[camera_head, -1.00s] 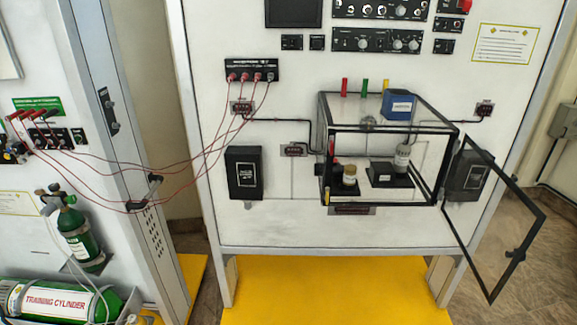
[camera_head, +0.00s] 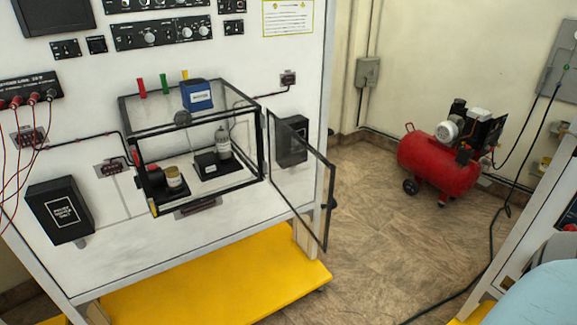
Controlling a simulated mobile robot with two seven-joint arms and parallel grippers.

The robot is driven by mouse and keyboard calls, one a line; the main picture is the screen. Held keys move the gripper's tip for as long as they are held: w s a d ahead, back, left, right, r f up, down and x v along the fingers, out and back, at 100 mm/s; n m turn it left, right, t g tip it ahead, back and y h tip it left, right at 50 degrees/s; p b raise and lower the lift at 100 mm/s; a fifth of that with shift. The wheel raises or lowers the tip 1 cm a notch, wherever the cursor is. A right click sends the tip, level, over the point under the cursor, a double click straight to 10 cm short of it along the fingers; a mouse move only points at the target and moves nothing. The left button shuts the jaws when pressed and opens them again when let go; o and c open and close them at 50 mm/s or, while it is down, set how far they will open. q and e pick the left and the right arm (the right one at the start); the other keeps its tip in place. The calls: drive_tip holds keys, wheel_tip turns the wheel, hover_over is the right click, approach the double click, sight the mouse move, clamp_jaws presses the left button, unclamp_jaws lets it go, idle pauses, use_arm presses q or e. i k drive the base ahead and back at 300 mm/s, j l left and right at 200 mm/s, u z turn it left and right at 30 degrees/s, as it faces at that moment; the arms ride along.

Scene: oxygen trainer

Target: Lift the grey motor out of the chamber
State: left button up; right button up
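The chamber (camera_head: 205,188) is a clear box with a black frame, fixed on the front of the white panel. Its framed door (camera_head: 301,190) stands swung open to the right. Inside at the right, a grey cylinder (camera_head: 223,142) that looks like the grey motor stands upright on or beside a black base (camera_head: 208,167). Further left inside are a cream-and-gold cylinder (camera_head: 174,179) and a dark round part with red (camera_head: 152,176). A blue box (camera_head: 197,95) sits on the chamber's top. Neither of my grippers is in view.
A yellow platform (camera_head: 215,280) lies below the panel. A red compressor (camera_head: 437,165) stands on the tiled floor at the right. The floor (camera_head: 370,230) between door and compressor is clear. A black box (camera_head: 60,210) is left of the chamber. A pale blue rounded shape (camera_head: 545,295) fills the lower right corner.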

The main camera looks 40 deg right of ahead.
sight(222, 136)
drive_tip(key=l+u, duration=0.25)
drive_tip(key=l, duration=2.1)
